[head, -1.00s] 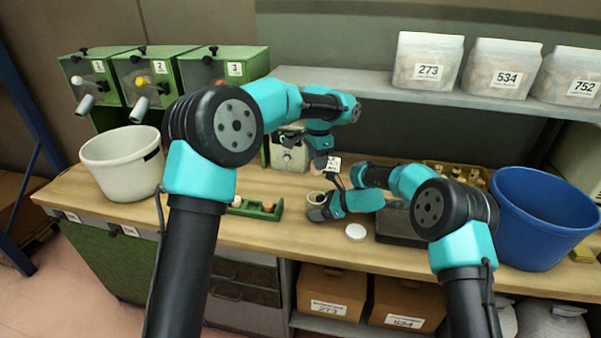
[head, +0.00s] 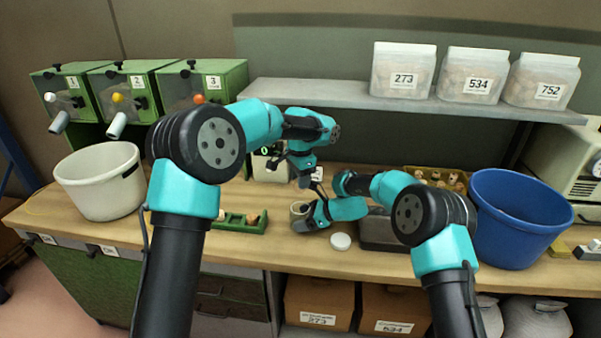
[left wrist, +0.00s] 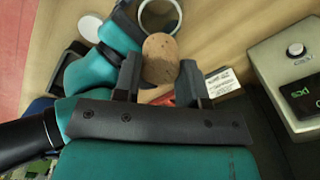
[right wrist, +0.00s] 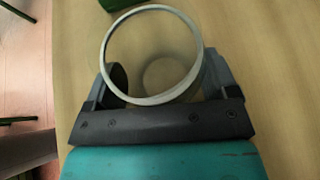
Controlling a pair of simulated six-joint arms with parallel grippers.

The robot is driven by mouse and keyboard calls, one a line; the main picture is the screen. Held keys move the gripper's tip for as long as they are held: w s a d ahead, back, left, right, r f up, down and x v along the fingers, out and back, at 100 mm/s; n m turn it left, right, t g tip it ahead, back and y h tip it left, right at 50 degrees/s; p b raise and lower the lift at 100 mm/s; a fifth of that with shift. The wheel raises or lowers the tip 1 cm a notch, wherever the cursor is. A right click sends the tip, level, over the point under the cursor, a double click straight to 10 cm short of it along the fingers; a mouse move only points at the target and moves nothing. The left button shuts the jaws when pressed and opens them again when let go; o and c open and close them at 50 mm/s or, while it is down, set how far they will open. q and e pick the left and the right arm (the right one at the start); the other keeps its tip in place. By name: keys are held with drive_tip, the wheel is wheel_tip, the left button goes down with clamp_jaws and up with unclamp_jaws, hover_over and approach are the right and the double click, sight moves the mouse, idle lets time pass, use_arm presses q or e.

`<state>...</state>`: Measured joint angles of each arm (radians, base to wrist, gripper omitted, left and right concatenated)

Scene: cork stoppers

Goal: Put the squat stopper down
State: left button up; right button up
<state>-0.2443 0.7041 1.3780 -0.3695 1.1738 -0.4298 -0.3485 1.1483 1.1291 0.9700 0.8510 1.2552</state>
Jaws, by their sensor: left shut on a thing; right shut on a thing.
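A rounded brown cork stopper (left wrist: 160,58) is between the fingers of my left gripper (left wrist: 159,70), which is shut on it. My left gripper hangs above the bench, close to an open round jar with a pale rim (right wrist: 107,55). The jar also shows in the left wrist view (left wrist: 144,22) just beyond the stopper. My right gripper (right wrist: 162,68) is shut around the jar, which stands on the bench in the head view (head: 299,209). A pale round shape shows inside the jar; I cannot tell whether it is its floor or a stopper.
A scale with a lit display (left wrist: 302,98) stands beside my left gripper. A white lid (head: 340,241) lies in front of the jar. A green tray (head: 240,222) with stoppers is to the left. A white bucket (head: 100,185) and a blue bucket (head: 520,220) flank the workspace.

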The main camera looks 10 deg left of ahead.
use_arm(q)
drive_tip(key=shift+f, duration=2.45)
drive_tip(key=o, duration=1)
drive_tip(key=shift+c, duration=0.2)
drive_tip(key=shift+r, duration=3.5)
